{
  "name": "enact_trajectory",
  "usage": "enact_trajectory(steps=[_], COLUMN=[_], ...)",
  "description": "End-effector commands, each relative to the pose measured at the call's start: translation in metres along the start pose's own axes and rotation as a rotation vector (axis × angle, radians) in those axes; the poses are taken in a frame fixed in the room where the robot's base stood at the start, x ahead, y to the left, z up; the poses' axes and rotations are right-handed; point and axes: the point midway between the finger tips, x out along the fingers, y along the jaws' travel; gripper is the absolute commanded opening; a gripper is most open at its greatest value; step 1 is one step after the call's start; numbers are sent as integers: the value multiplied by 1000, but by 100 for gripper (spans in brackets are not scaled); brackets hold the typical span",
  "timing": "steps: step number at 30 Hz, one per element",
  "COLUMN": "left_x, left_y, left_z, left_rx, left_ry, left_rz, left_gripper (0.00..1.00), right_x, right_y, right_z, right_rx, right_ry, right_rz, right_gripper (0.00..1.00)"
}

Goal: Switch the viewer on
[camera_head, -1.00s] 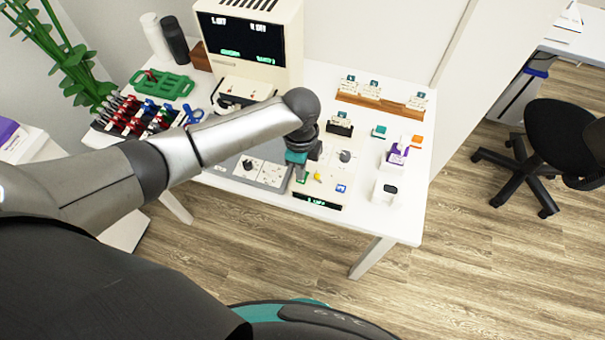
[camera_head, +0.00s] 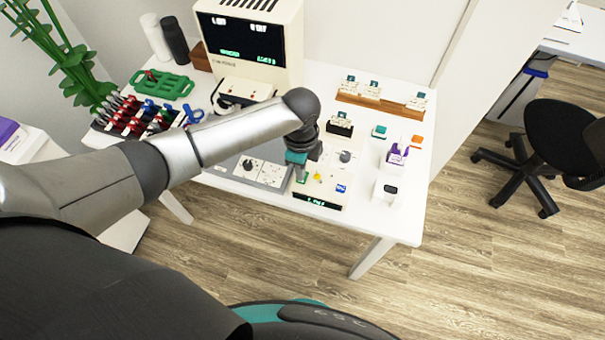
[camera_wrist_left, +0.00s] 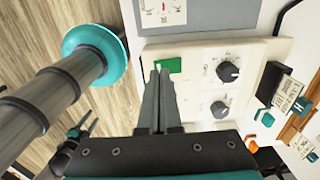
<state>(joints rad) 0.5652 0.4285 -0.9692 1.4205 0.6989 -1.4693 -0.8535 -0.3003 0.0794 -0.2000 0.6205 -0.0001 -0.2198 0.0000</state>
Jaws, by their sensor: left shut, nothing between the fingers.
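The cream control panel (camera_head: 325,167) stands at the table's front, with a green key (camera_head: 304,179), a yellow piece (camera_head: 317,176), a blue key (camera_head: 340,188), a dark knob and a lit front display (camera_head: 317,201). My left gripper (camera_head: 301,176) is shut and empty, pointing down at the green key. In the left wrist view its tips (camera_wrist_left: 160,70) overlap the edge of the green key (camera_wrist_left: 173,65); I cannot tell whether they touch. Two dark knobs (camera_wrist_left: 228,71) show beside it. What seems to be my right gripper (camera_wrist_left: 88,122) shows small at lower left, its jaws unclear.
A monitor (camera_head: 250,40) with a lit screen stands behind. A grey panel (camera_head: 250,172) adjoins on the left. A tool rack (camera_head: 135,117), a green tray (camera_head: 162,84), a card rack (camera_head: 380,103) and a white device (camera_head: 385,192) stand around on the white table (camera_head: 400,225).

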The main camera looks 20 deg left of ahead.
Motion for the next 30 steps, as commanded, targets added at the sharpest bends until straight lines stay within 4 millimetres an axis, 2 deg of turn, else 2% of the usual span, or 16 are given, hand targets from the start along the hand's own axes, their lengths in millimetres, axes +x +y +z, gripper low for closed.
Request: enact_trajectory(steps=[30], left_x=[7], left_y=[0], left_z=[0], left_rx=[0], left_ry=[0], left_rz=[0], left_gripper=[0], right_x=[4], right_y=[0], right_z=[1], right_rx=[0], right_ry=[-1], right_rz=[0], right_gripper=[50])
